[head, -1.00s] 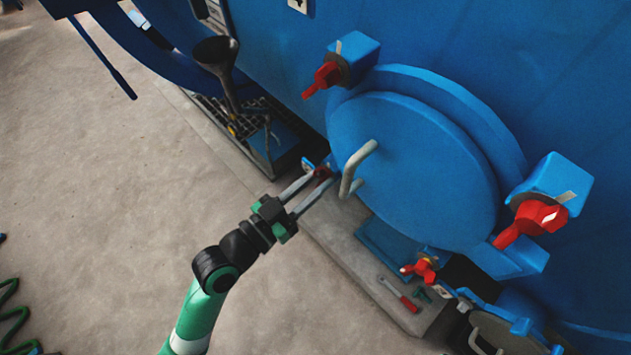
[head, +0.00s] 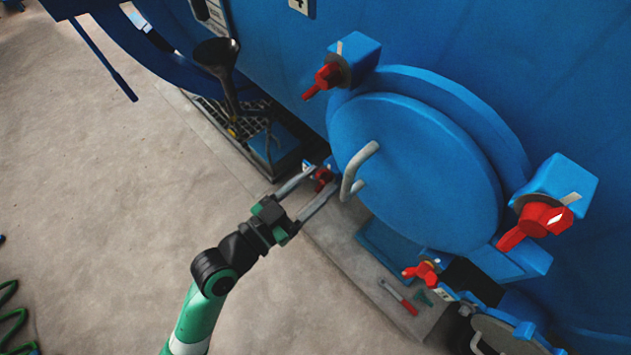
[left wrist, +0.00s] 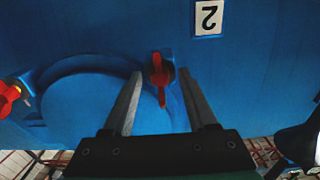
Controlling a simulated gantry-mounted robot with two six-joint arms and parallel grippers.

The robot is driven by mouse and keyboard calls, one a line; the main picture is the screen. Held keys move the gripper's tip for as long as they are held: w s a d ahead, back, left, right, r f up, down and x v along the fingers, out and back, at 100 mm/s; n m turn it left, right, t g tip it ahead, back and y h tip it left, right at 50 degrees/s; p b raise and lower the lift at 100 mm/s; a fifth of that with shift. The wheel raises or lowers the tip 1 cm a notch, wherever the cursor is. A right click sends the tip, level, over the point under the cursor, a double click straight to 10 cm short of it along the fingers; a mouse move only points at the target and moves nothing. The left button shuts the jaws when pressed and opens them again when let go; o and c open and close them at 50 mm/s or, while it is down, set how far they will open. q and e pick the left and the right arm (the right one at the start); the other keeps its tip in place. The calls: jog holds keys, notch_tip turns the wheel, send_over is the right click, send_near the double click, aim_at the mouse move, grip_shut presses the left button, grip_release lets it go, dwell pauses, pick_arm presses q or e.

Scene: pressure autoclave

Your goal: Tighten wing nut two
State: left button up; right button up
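Wing nut two is the red wing nut (head: 322,177) on the left side of the round blue door (head: 415,165). A white label reading 2 (left wrist: 208,17) shows upside down near it in the left wrist view. My left gripper (head: 324,180) is open, with one finger on each side of this nut. In the left wrist view the nut (left wrist: 158,79) stands between the spread fingers, with visible gaps on both sides. Its wings point roughly along the fingers. My right gripper is not in view.
A grey door handle (head: 356,172) stands close beside the left fingers. Other red wing nuts sit at the top (head: 323,80), right (head: 536,222) and bottom (head: 424,272) of the door. A red-handled tool (head: 400,298) lies on the ledge below. A dark funnel (head: 217,55) stands to the left.

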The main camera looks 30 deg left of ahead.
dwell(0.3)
pick_arm(q)
jog(key=v, duration=1.1)
jog(key=shift+s, duration=0.3)
